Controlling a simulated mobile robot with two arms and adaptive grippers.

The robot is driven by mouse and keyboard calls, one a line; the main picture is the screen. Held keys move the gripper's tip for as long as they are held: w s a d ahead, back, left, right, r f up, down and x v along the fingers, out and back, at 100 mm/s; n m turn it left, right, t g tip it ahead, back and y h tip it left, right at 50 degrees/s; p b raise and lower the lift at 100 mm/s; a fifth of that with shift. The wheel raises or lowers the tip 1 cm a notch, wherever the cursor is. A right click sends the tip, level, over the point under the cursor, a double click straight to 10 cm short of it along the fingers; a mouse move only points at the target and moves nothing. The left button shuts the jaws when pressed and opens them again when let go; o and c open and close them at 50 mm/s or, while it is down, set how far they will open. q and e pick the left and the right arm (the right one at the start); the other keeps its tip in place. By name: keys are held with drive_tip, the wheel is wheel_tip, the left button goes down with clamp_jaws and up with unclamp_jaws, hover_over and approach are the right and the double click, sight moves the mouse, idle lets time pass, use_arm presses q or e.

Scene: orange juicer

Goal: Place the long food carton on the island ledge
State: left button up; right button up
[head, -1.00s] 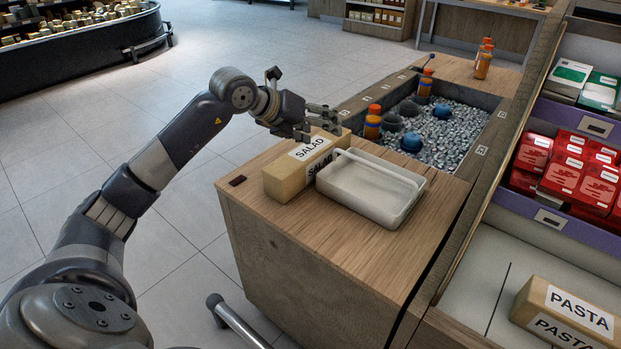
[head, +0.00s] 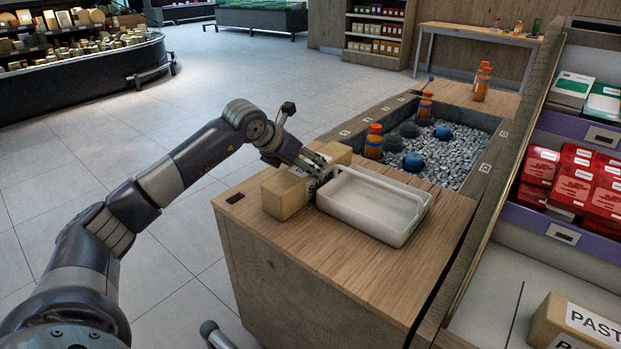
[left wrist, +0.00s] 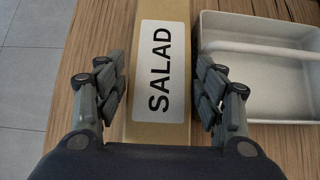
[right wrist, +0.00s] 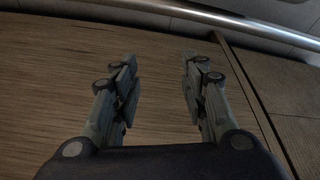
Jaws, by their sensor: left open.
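A long tan carton labelled SALAD (head: 286,195) lies on the wooden island ledge (head: 350,270), along the left side of a white tray. My left gripper (head: 312,168) is over the carton. In the left wrist view the left gripper (left wrist: 163,90) is open, its fingers on either side of the carton (left wrist: 160,25), with small gaps visible. A second tan carton labelled PASTA (head: 575,325) lies on the lower right shelf. My right gripper (right wrist: 158,85) shows only in its wrist view, open and empty, facing a wood-grained surface.
The white tray (head: 372,212) stands close beside the carton, near the gripper's right finger. Behind it is a sunken bin of grey pebbles (head: 455,165) with orange-capped bottles (head: 374,142). Shelves with red boxes (head: 575,180) stand at the right. Bare ledge lies in front.

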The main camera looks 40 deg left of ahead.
sight(311, 164)
use_arm(q)
drive_tip(key=x, duration=0.4)
drive_tip(key=shift+s, duration=0.1)
drive_tip(key=shift+r, duration=0.1)
drive_tip(key=c, duration=1)
